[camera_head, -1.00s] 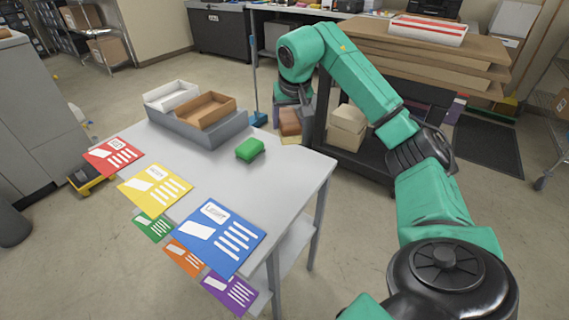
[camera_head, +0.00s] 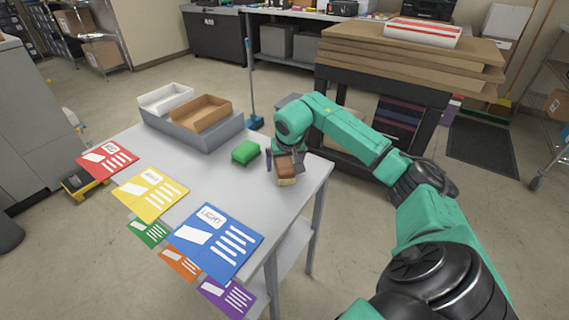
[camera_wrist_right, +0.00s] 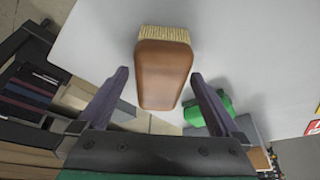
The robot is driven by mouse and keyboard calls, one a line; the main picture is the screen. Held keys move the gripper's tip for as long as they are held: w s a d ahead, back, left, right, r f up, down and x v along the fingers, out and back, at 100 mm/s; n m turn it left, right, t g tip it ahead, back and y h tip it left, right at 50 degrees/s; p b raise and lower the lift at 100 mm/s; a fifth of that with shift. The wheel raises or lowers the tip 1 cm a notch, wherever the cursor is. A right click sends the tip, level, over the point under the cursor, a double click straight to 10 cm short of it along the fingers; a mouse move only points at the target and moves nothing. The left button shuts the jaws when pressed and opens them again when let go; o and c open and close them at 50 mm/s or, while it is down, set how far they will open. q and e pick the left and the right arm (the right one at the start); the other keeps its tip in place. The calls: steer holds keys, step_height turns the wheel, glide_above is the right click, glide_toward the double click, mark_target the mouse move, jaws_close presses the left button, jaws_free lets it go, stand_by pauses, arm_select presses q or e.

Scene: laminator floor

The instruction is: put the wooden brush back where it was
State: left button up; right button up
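The wooden brush (camera_head: 287,167) has a brown body and pale bristles. It is at the right side of the grey table (camera_head: 226,184), bristles down, and seems to rest on the tabletop. My right gripper (camera_head: 284,159) is above it with a finger on either side. In the right wrist view the brush (camera_wrist_right: 163,75) lies between the two dark fingers (camera_wrist_right: 160,75), with narrow gaps on both sides, so the gripper looks open around it. My left gripper is not in view.
A green block (camera_head: 246,151) sits just left of the brush. A grey tray (camera_head: 193,131) with a white bin (camera_head: 165,101) and a brown bin (camera_head: 201,113) stands at the back. Coloured cards, including a blue card (camera_head: 219,241), lie along the front edge. The table's middle is clear.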

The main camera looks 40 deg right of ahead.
steer(key=v, duration=1.2)
